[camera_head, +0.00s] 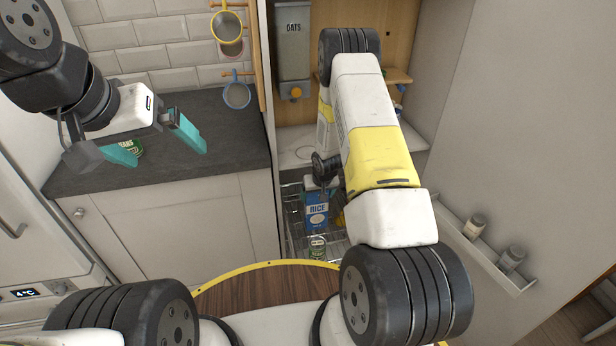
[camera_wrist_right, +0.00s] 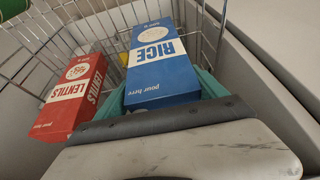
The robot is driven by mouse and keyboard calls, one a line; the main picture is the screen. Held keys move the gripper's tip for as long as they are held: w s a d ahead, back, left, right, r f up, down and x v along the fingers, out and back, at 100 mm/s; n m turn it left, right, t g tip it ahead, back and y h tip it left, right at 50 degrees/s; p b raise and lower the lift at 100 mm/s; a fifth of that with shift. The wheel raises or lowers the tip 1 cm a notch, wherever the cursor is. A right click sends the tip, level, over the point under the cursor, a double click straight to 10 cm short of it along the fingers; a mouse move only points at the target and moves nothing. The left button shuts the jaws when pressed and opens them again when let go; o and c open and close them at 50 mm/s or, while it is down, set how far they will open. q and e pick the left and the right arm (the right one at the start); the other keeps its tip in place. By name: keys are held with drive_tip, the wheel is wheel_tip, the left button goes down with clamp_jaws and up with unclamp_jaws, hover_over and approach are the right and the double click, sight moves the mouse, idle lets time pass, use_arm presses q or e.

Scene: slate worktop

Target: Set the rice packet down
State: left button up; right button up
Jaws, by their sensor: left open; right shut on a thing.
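The blue rice packet (camera_head: 317,212) is upright within the wire basket (camera_head: 300,237), low in the cupboard opening. In the right wrist view the packet (camera_wrist_right: 160,65) is between the teal fingers of my right gripper (camera_wrist_right: 163,98), which is shut on it. I cannot tell whether its base touches the basket floor. In the head view the right fingers are largely hidden behind my own arm.
A red lentils packet (camera_wrist_right: 75,98) stands left of the rice in the basket. An oats dispenser (camera_head: 293,45) hangs above. A jar rack (camera_head: 480,243) lines the right wall.

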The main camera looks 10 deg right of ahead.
drive_tip(key=o, duration=2)
drive_tip(key=shift+f, duration=0.1)
drive_tip(key=shift+r, duration=0.35)
drive_tip(key=s+r, duration=0.4)
drive_tip(key=r, duration=0.8)
drive_tip(key=s+a+r+t, duration=0.1)
drive_tip(key=s+r, duration=0.4)
drive_tip(key=r, duration=0.6)
drive_tip(key=s+r, duration=0.4)
drive_tip(key=r, duration=0.8)
drive_tip(key=shift+t+y, duration=0.3)
drive_tip(key=shift+y, duration=0.6)
drive_tip(key=s+a+r, duration=0.1)
drive_tip(key=s+r, duration=0.2)
drive_tip(key=s, duration=0.3)
drive_tip(key=s+a+r, duration=0.1)
drive_tip(key=s+r, duration=0.3)
drive_tip(key=s, duration=0.3)
drive_tip(key=s+a+r, duration=0.1)
drive_tip(key=s+r, duration=0.3)
drive_tip(key=s, duration=0.3)
drive_tip(key=shift+s+a+r, duration=0.1)
drive_tip(key=shift+a+r, duration=0.15)
drive_tip(key=shift+a, duration=0.15)
